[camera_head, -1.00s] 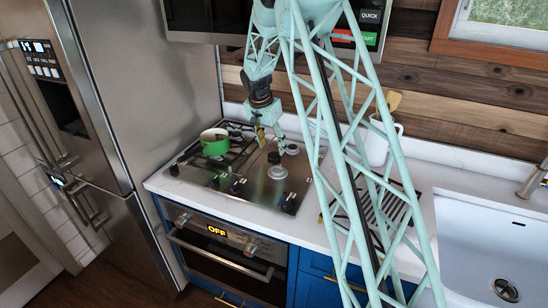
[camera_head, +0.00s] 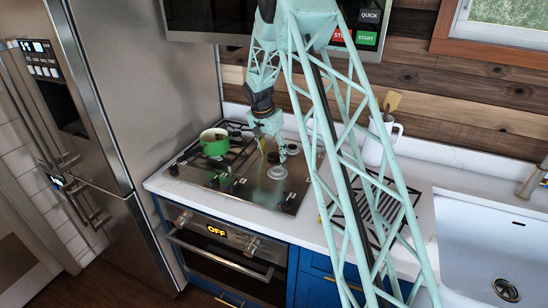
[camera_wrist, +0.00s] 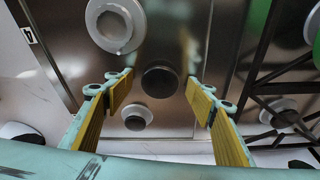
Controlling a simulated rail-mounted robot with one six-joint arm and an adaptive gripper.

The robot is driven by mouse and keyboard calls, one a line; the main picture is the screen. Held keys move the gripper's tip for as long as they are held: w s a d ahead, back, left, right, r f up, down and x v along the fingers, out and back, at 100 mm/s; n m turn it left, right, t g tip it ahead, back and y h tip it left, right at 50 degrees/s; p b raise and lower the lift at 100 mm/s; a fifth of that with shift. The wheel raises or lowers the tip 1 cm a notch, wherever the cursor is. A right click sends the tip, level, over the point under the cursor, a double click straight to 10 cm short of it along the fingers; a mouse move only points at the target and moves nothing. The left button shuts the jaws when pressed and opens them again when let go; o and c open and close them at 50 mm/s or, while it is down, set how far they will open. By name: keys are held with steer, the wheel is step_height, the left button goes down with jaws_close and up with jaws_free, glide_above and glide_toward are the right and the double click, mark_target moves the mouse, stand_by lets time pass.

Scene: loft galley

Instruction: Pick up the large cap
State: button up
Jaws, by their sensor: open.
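A dark round disc, which looks like the large cap (camera_wrist: 160,81), lies on the steel cooktop between my fingers in the wrist view. In the head view the dark cap (camera_head: 273,158) shows beside my gripper, partly hidden. My gripper (camera_wrist: 160,90) is open, with its two yellow-padded fingers on either side of the disc and nothing held. In the head view my gripper (camera_head: 266,155) hangs low over the cooktop. Whether the fingers touch the cap cannot be told.
Pale burner bases (camera_wrist: 115,25) and (camera_wrist: 137,117) sit bare near the cap. A green pot (camera_head: 214,142) stands on the black grate at the left of the cooktop (camera_head: 190,175). A removed grate (camera_head: 372,208) lies on the counter, with a white utensil pitcher (camera_head: 376,145) behind it.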

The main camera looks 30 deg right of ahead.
mark_target(275, 154)
steer(key=shift+c, duration=0.2)
steer(key=c, duration=1)
steer(key=shift+o, duration=0.2)
steer(key=shift+r, duration=0.2)
steer(key=shift+r, duration=1.65)
steer(key=s, duration=0.5)
steer(key=s+a+r, duration=0.1)
steer(key=s, duration=0.4)
steer(key=s+a+b, duration=0.1)
steer(key=s, duration=0.4)
steer(key=shift+s+a+r, duration=0.1)
steer(key=shift+s+r, duration=0.05)
steer(key=shift+s, duration=0.25)
